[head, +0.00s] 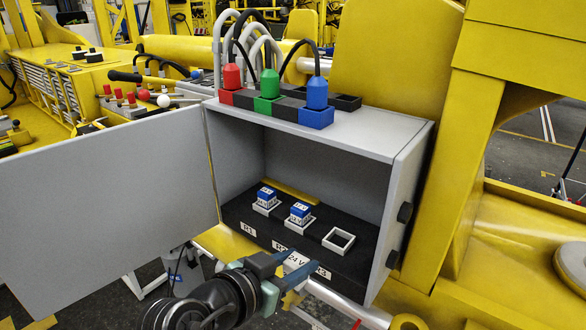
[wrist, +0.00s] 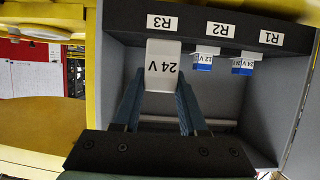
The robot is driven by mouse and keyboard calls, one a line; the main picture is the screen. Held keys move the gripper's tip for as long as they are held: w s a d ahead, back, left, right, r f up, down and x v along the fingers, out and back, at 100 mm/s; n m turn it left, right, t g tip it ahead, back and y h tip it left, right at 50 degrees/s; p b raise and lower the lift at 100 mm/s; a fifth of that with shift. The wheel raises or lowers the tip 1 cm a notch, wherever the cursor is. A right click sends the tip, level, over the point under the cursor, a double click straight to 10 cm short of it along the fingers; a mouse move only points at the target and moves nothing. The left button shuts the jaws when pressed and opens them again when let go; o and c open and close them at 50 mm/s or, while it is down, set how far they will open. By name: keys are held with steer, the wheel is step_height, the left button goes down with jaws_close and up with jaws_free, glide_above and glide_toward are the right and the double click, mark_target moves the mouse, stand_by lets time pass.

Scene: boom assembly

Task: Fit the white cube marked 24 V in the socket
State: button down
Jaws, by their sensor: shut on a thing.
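My gripper (head: 293,266) is shut on the white cube marked 24 V (wrist: 164,65). The cube also shows in the head view (head: 297,259), in front of the cabinet's black base. In the wrist view its label is upside down and the fingers hold its sides. An empty white square socket (head: 338,240) stands on the base behind the R3 label (head: 322,272). The cube is apart from this socket, in front of it and to its left. The socket is not visible in the wrist view.
Two blue-and-white cubes (head: 266,198) (head: 300,212) sit in the other sockets, left of the empty one. The grey cabinet (head: 405,175) has side walls and a roof; its door (head: 100,205) stands open to the left. Red, green and blue plugs (head: 317,93) stand on top.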

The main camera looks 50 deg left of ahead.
steer(key=shift+w+a+b, duration=0.35)
steer(key=shift+w+a, duration=0.2)
steer(key=shift+w, duration=1.85)
steer(key=shift+w+a+b, duration=0.3)
steer(key=shift+w+a, duration=0.3)
steer(key=shift+w, duration=1.85)
steer(key=shift+w+a+b, duration=0.35)
steer(key=shift+w+a, duration=0.2)
steer(key=shift+w, duration=1.85)
steer(key=shift+s, duration=0.1)
steer(key=shift+f+b, duration=0.85)
steer(key=shift+f, duration=0.25)
steer(key=shift+c, duration=1.8)
jaws_free()
steer(key=b+v, duration=0.4)
steer(key=v, duration=0.9)
